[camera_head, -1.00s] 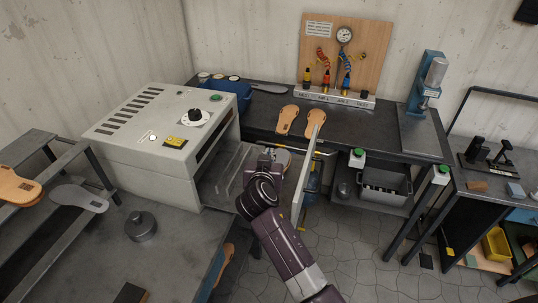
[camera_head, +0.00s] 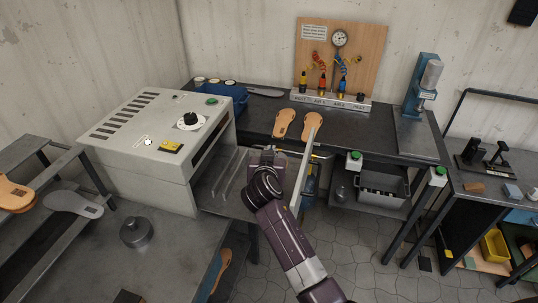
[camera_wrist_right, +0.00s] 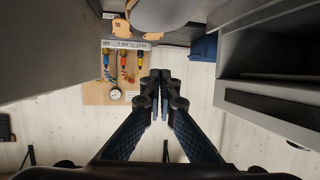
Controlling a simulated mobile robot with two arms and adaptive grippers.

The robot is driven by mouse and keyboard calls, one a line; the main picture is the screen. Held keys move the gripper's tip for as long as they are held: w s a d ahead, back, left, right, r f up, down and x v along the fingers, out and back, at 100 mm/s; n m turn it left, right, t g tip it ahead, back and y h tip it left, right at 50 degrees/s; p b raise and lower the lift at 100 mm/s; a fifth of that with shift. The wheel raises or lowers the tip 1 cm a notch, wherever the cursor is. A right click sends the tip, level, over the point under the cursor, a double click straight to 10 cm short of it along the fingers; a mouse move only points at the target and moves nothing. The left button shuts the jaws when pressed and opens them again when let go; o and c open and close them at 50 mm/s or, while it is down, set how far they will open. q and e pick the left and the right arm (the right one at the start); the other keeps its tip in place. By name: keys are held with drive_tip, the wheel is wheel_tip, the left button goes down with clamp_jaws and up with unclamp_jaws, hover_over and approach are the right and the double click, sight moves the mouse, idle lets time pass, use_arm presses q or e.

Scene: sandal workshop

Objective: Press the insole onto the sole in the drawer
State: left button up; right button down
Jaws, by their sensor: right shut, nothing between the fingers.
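The drawer (camera_head: 228,186) is pulled out from the pale machine (camera_head: 150,150), its upright front panel (camera_head: 301,178) facing right. My right gripper (camera_head: 268,157) is over the drawer, shut and empty; its closed fingertips (camera_wrist_right: 160,95) show in the right wrist view. In that view a grey rounded end (camera_wrist_right: 165,14), probably of the sole or insole in the drawer, lies at the top edge, apart from the fingertips in the picture. My gripper hides most of the drawer's contents in the head view, so I cannot tell how insole and sole lie. My left gripper is not in view.
Two tan sandal pieces (camera_head: 284,124) lie on the dark bench (camera_head: 370,134) behind the drawer. A gauge board (camera_head: 337,60) stands at the back. A metal cylinder (camera_head: 136,232) is at lower left. A grey bin (camera_head: 383,188) is right of the drawer.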

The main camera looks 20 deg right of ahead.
drive_tip(key=shift+s+a, duration=0.1)
drive_tip(key=shift+f, duration=0.2)
drive_tip(key=shift+f+b, duration=3.1)
drive_tip(key=shift+f, duration=0.25)
drive_tip(key=shift+s+f, duration=0.15)
drive_tip(key=shift+f, duration=0.05)
wheel_tip(320, 180, up, 8)
drive_tip(key=p, duration=0.5)
drive_tip(key=shift+f, duration=0.25)
